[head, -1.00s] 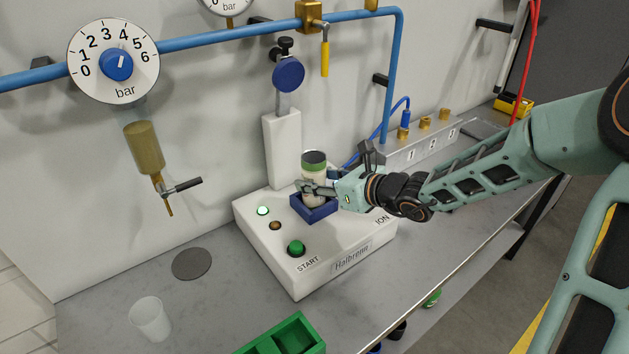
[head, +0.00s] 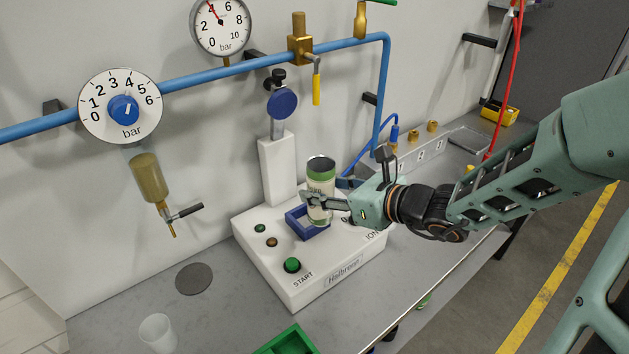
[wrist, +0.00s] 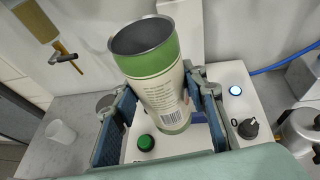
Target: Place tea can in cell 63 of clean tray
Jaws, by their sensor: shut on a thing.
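The tea can (head: 320,191) is an open-topped cylinder with a green band at the top and a cream printed label with a barcode. It also shows in the wrist view (wrist: 158,85), slightly tilted between the fingers. My gripper (head: 327,201) is shut on it from the right side. The can is held at the blue square holder (head: 293,219) on the white Heibrenn machine (head: 268,267), and looks raised above it. The clean tray and cell 63 cannot be made out in these views.
A green tray-like block (head: 287,342) is cut off at the bottom edge. A clear cup (head: 157,333) and a grey disc (head: 194,279) stand on the left of the bench. The machine's post (head: 278,170) rises behind the holder.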

